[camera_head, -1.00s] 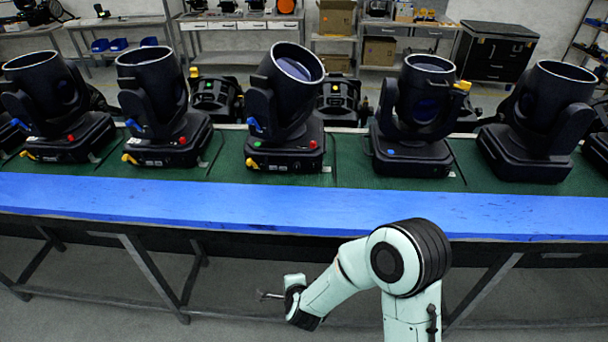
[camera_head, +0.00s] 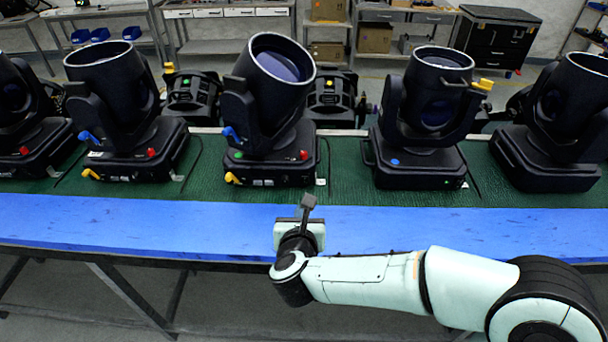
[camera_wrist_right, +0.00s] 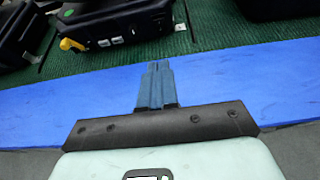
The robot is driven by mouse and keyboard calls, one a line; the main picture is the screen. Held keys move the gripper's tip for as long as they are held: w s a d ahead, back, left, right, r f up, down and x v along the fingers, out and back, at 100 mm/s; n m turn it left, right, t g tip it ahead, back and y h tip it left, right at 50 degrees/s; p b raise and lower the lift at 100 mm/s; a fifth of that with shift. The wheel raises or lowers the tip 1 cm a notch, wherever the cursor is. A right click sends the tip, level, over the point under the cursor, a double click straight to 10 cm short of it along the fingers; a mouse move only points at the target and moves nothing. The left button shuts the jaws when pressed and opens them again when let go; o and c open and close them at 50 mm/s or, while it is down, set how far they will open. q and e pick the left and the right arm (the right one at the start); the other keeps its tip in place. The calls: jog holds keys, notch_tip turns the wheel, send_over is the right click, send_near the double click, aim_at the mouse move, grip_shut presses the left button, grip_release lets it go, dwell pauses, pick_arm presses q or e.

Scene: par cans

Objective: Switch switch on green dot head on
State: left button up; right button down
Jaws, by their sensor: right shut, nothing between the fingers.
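The head with the green dot (camera_head: 238,154) is the black moving head (camera_head: 268,168) in the middle, tilted, on the green mat. Its base has a yellow connector (camera_head: 232,178) at front left, a blue lever (camera_head: 231,134) and a red knob (camera_head: 304,155). Its base corner and dot (camera_wrist_right: 68,13) show at upper left in the right wrist view, with small white marks on the front face. No switch can be made out clearly. My right gripper (camera_head: 308,202) is shut and empty over the blue strip, in front of and right of that base, touching nothing visible. My left gripper is out of view.
A head with a blue dot (camera_head: 394,162) stands to the right, and one with a red knob (camera_head: 152,152) to the left. The blue front strip (camera_head: 420,225) is bare. Smaller lamps (camera_head: 190,96) stand behind the heads.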

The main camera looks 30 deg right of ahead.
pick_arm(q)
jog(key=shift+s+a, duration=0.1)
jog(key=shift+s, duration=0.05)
pick_arm(e)
jog(key=shift+s+a+r, duration=0.1)
jog(key=shift+s+a, duration=0.05)
jog(key=shift+s, duration=0.05)
jog(key=p, duration=0.1)
send_near(304, 178)
jog(key=f, duration=0.3)
jog(key=shift+w+d, duration=0.25)
jog(key=shift+w, duration=0.15)
jog(key=w+d+p, duration=0.1)
jog(key=w, duration=0.1)
jog(key=w+d+p, duration=0.1)
jog(key=w, duration=0.1)
jog(key=shift+w+d+r, duration=0.15)
jog(key=shift+d, duration=0.05)
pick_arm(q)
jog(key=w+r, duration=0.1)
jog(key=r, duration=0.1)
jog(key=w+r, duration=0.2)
